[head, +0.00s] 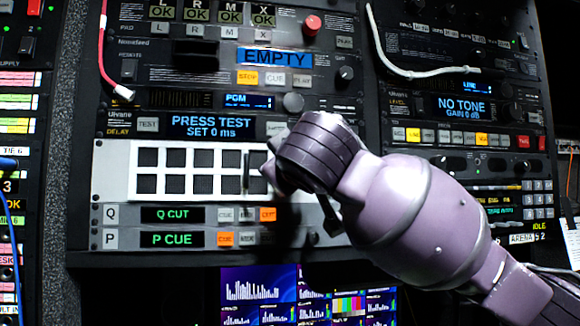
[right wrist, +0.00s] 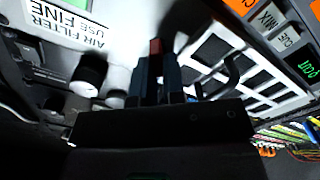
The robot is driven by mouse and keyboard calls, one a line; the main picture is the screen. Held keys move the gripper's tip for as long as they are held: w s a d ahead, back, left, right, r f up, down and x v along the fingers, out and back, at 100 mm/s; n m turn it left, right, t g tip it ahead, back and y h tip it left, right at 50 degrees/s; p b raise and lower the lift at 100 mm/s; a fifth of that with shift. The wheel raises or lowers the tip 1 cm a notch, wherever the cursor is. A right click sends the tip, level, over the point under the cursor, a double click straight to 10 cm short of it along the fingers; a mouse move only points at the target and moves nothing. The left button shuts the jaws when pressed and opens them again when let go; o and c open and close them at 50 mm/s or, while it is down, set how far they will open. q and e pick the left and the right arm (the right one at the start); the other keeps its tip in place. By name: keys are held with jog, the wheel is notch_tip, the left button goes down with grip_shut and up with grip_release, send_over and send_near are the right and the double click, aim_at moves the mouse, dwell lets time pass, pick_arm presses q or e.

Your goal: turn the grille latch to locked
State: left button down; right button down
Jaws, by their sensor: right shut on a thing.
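The grille (head: 117,185) is a white panel with two rows of dark square openings, in the middle of the rack in the head view. It shows upside down at the right of the right wrist view (right wrist: 208,48). My right gripper (right wrist: 157,66) is at the grille's right end. Its two dark fingers are shut on a small part with a red end (right wrist: 155,46), which looks like the grille latch. In the head view my right wrist hides the latch and the fingertips, so the latch's angle cannot be read. My left gripper is out of view.
A dark handle (right wrist: 232,72) stands out from the grille close beside the fingers. Black knobs (right wrist: 91,69) and an AIR FILTER label (right wrist: 72,22) are on the other side. Button rows Q CUT (head: 172,214) and P CUE (head: 172,239) lie just below the grille.

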jog(key=shift+a+f+n+p, duration=0.1)
jog(key=shift+f+n+p, duration=0.05)
jog(key=shift+n, duration=1.5)
jog(key=shift+a+f+n+p, duration=0.1)
jog(key=shift+f+n+p, duration=0.05)
jog(key=shift+n, duration=1.55)
jog(key=shift+f+n+p, duration=0.15)
jog(key=shift+n, duration=1.5)
jog(key=c, duration=1.2)
grip_release()
jog(key=shift+s, duration=0.1)
jog(key=s+d+b, duration=0.2)
jog(key=s, duration=0.8)
jog(key=shift+s+b, duration=0.25)
jog(key=shift+b, duration=0.05)
